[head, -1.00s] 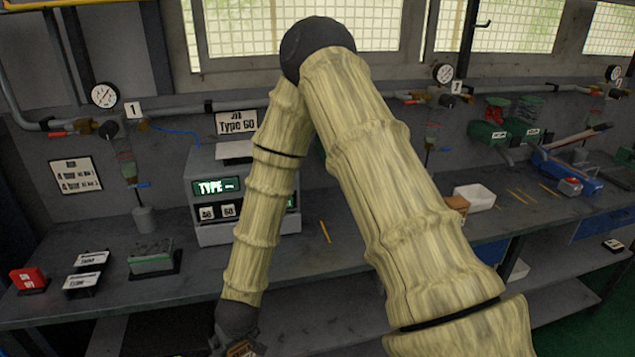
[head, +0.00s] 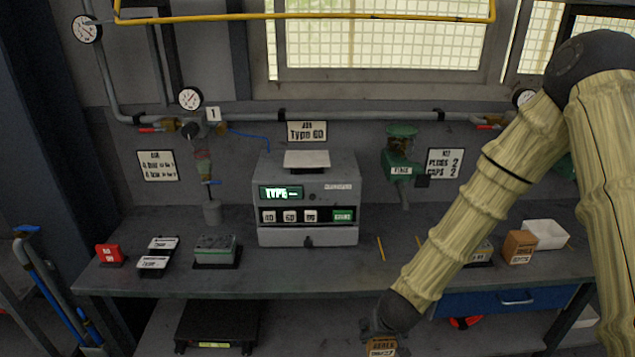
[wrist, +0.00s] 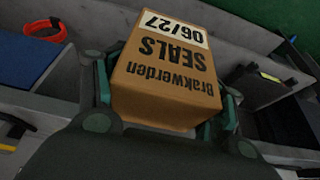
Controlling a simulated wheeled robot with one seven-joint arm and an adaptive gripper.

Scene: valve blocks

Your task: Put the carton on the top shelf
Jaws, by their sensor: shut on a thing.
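The carton (wrist: 165,75) is a brown box with the words "Brakwerden SEALS" and a pale date label "06/27", upside down in the wrist view. My gripper (wrist: 165,110) is shut on it, with a finger along each side. In the head view the carton (head: 382,347) shows at the bottom edge, partly cut off, below my gripper (head: 380,328). It is in front of the workbench, lower than the bench top. I cannot make out which surface is the top shelf.
The bench (head: 330,275) carries a grey machine (head: 308,200) with a "TYPE" display, a red box (head: 109,254), a second brown carton (head: 519,247) and a white bin (head: 545,234). A dark scale-like platform (head: 217,322) sits on the lower shelf. A blue drawer (head: 510,300) is under the bench at right.

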